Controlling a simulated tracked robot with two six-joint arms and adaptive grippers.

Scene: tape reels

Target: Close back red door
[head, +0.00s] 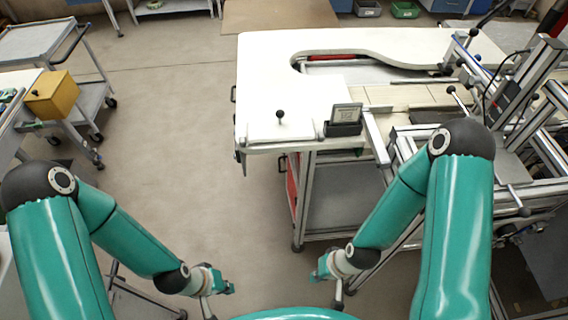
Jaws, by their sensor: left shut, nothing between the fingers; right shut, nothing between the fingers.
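A red panel (292,188) shows as a narrow strip under the near left corner of the white-topped workbench (270,75). It is seen almost edge-on, and a small dark handle sits beside it. I cannot tell whether it is open or shut. Another dark handle is on the bench's left side further back; the surface around it is hidden. My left gripper (222,297) is shut and empty at the bottom, over the floor. My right gripper (327,284) is shut and empty, in front of the bench. Both are apart from the red panel.
A black-knobbed lever (280,116) and a small framed display (345,117) stand on the bench's near end. An aluminium frame machine (510,130) fills the right. A trolley with a yellow box (52,95) stands left. Floor (180,120) left of the bench is clear.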

